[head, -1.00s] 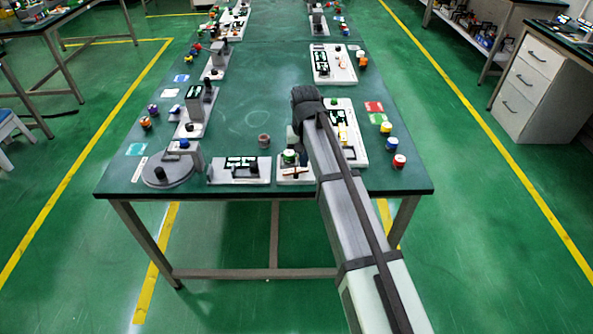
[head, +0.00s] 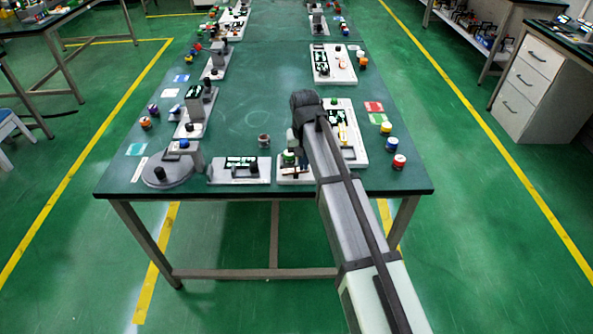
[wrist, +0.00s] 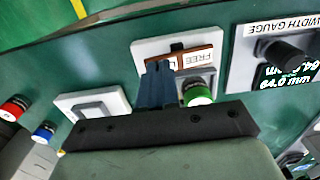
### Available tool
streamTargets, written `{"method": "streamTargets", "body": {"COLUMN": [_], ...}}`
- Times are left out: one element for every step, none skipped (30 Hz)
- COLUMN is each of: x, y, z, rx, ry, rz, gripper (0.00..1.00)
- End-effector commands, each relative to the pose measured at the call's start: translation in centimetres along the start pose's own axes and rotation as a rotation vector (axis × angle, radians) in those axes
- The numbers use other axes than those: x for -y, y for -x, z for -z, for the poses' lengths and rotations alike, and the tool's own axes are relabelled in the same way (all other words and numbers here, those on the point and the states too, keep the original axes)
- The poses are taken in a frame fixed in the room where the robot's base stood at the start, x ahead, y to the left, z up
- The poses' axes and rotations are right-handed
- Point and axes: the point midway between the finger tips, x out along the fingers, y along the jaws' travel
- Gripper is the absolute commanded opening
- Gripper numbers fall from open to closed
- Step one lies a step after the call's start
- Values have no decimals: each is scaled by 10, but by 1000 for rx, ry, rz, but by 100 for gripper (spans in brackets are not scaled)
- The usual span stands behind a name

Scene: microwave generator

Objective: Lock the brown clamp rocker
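The brown clamp rocker (wrist: 213,53) sits on a white base plate (wrist: 146,46) near the table's front edge. Its right part reads FREE upside down in the wrist view; the left part is partly hidden by my fingers. My gripper (wrist: 158,68) shows dark blue fingers pressed together, with nothing seen between them. The fingertips overlap the rocker's left part in the wrist view; I cannot tell whether they touch it. A green-topped knob (wrist: 198,94) stands just right of the fingers. In the head view, the rocker (head: 293,171) is small and my arm covers the plate's right side.
A width gauge with a black knob (wrist: 287,52) and a display is right of the rocker in the wrist view. A white plate with a grey block (wrist: 92,108) is to the left. Red (wrist: 14,108) and blue (wrist: 44,131) knobs stand farther left.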

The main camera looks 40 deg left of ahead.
Motion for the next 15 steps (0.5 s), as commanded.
{"method": "streamTargets", "body": {"x": [0,0,0,0,0,0,1,1,1,1,1,1,1,1,1], "y": [-1,-1,-2,-2,-3,-3,-3,-4,-4,-5,-5,-5,-6,-6,-7], "z": [0,0,0,0,0,0,0,0,0,0,0,0,0,0,0], "rx": [0,0,0,0,0,0,0,0,0,0,0,0,0,0,0], "ry": [0,0,0,0,0,0,0,1,1,1,1,1,1,1,1], "rz": [1,1,1,1,1,1,1,1,1,1,1,1,1,1,1], "gripper": [0,0,0,0,0,0,0,0,0,0,0,0,0,0,0]}}
